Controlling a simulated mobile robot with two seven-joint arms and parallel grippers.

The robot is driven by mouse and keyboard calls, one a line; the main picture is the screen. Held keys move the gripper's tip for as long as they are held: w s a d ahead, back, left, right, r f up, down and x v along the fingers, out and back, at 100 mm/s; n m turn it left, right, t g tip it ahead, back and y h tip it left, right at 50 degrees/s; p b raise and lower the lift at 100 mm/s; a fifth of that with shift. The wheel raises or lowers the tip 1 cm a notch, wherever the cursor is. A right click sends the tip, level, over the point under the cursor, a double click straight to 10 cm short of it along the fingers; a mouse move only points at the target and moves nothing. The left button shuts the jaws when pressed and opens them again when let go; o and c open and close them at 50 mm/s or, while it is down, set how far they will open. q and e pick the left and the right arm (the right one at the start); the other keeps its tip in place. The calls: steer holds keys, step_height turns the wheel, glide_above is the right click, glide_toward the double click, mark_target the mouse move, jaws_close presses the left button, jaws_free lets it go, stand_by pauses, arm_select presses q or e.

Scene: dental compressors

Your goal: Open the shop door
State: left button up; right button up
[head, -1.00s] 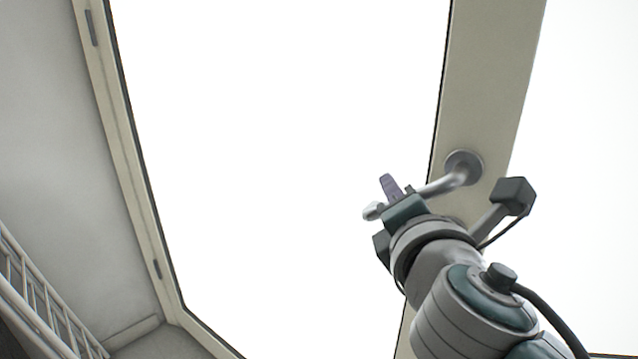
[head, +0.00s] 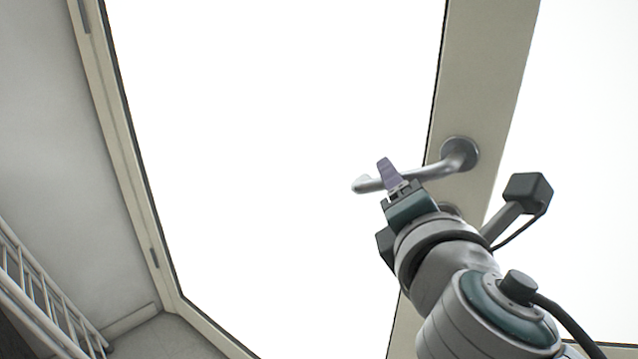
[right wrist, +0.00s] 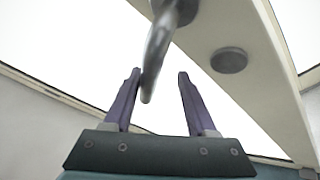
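The shop door has a beige frame (head: 488,80) around a bright white pane. Its silver lever handle (head: 435,172) sits on the right stile and points left, tilting slightly down at its tip. My right gripper (head: 392,178) is at the lever, with a purple finger overlapping the bar. In the right wrist view my right gripper (right wrist: 158,85) is open. The lever (right wrist: 158,45) runs down between the fingers, closer to the left one; I cannot tell whether they touch. My left gripper is out of view.
A grey wall and a white rail rack (head: 45,300) stand at the left. A round metal plate (right wrist: 229,60) is on the stile beside the handle. Another bright pane lies to the right.

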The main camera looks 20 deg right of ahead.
steer(key=f+v, duration=0.1)
steer(key=v, duration=0.6)
steer(key=shift+s+r, duration=0.45)
steer(key=shift+s, duration=0.05)
